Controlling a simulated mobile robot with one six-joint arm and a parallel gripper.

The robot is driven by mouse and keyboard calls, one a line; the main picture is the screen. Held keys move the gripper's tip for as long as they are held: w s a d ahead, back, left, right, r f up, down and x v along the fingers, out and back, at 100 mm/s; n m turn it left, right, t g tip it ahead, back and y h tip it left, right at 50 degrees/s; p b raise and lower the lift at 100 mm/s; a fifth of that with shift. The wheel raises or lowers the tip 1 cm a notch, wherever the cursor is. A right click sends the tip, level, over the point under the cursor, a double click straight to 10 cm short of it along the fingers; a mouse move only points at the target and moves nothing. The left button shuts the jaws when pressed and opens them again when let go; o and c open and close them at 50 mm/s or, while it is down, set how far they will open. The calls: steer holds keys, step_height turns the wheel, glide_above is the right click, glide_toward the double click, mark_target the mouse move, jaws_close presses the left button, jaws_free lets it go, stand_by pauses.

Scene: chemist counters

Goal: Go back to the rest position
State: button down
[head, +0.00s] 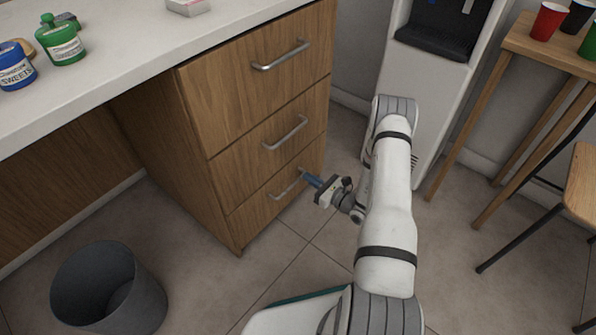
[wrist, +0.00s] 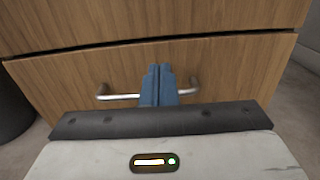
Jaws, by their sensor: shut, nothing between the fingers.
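My gripper (head: 306,176) is low down in front of the bottom drawer (head: 262,205) of the wooden counter. Its blue fingers (wrist: 158,84) are together with nothing between them. In the wrist view they lie in front of the middle of the drawer's metal handle (wrist: 118,96), hiding part of it. I cannot tell whether they touch the handle. My arm reaches down and forward from the bottom of the head view. The bottom drawer looks shut, flush with the drawers above it.
Two more shut drawers have handles (head: 286,132) above. A grey bin (head: 105,285) stands at lower left. A white water dispenser (head: 425,85) stands behind my arm. A wooden table (head: 525,45) with cups and a chair (head: 580,190) are at right. Bare floor lies between.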

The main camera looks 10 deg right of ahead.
steer(key=p+v, duration=0.2)
steer(key=v, duration=0.5)
steer(key=s+a+r+n+g+y+p, duration=0.15)
steer(key=a+r+n+g+p, duration=0.3)
steer(key=r, duration=0.85)
steer(key=s+a+r+n+g+p, duration=0.35)
steer(key=r+n+g+p, duration=0.2)
steer(key=r, duration=0.65)
steer(key=s+a+r+n+g+y+p, duration=0.15)
steer(key=a+r+n+g+p, duration=0.35)
steer(key=r, duration=0.8)
steer(key=s+d+r+n+t+h+p, duration=0.1)
steer(key=s+r+n+h+p, duration=0.3)
steer(key=r, duration=0.7)
steer(key=s+d+r+n+t+h+p, duration=0.1)
steer(key=s+r+n+h+p, duration=0.4)
steer(key=r, duration=0.6)
steer(key=s+d+r+n+t+h+p, duration=0.1)
steer(key=s+d+r+n+h+p, duration=0.1)
steer(key=s+r+n+h+p, duration=0.2)
steer(key=s+r+p, duration=0.3)
steer(key=r+p, duration=0.1)
steer(key=r, duration=0.3)
steer(key=shift+n+h, duration=0.3)
steer(key=shift+n, duration=0.1)
